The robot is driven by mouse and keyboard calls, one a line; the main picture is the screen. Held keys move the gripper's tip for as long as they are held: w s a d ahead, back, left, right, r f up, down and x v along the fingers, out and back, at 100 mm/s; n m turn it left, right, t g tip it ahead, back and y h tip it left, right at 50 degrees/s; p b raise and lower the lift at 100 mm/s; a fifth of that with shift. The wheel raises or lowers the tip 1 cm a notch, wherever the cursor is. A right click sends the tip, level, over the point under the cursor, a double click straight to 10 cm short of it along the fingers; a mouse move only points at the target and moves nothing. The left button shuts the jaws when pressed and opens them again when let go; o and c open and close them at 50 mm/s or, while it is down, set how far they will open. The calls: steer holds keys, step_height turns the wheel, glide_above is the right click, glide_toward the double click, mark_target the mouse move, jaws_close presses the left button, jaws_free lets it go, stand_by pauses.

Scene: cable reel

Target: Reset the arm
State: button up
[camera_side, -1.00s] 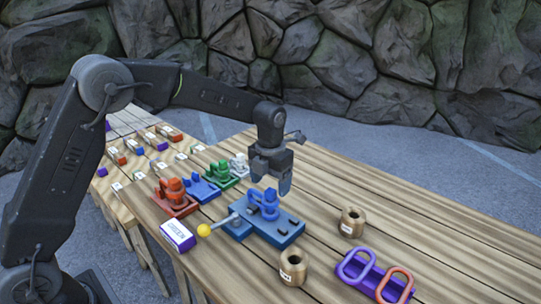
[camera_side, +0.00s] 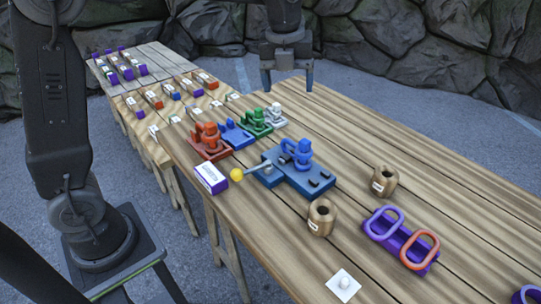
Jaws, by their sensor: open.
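My gripper (camera_side: 287,82) is open and empty. It hangs high at the top middle of the side view, jaws pointing down, above and behind the blue fixture as seen here. The blue fixture (camera_side: 298,180) stands on the wooden table (camera_side: 400,130), with a blue reel-like part (camera_side: 303,152) on it. A lever with a yellow ball knob (camera_side: 237,174) sticks out at its left. My gripper is apart from all of these.
Red (camera_side: 208,147), green (camera_side: 257,122) and white (camera_side: 276,115) fixtures stand behind left. Two brown spools (camera_side: 321,217) (camera_side: 384,181) stand in front and right. A purple holder (camera_side: 408,246) carries a purple and an orange loop. A purple-white box (camera_side: 211,177) is at left. The back right table is clear.

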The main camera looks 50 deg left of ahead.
steer(key=s+f+n+t, duration=0.1)
steer(key=s+n+t, duration=0.1)
steer(key=s+n, duration=0.9)
steer(key=s+a+f+n+t, duration=0.1)
steer(key=s+n+t, duration=0.1)
steer(key=s+n, duration=0.9)
steer(key=n, duration=0.5)
steer(key=shift+s+a+f, duration=0.25)
steer(key=shift+s+f, duration=0.1)
steer(key=shift+c, duration=0.3)
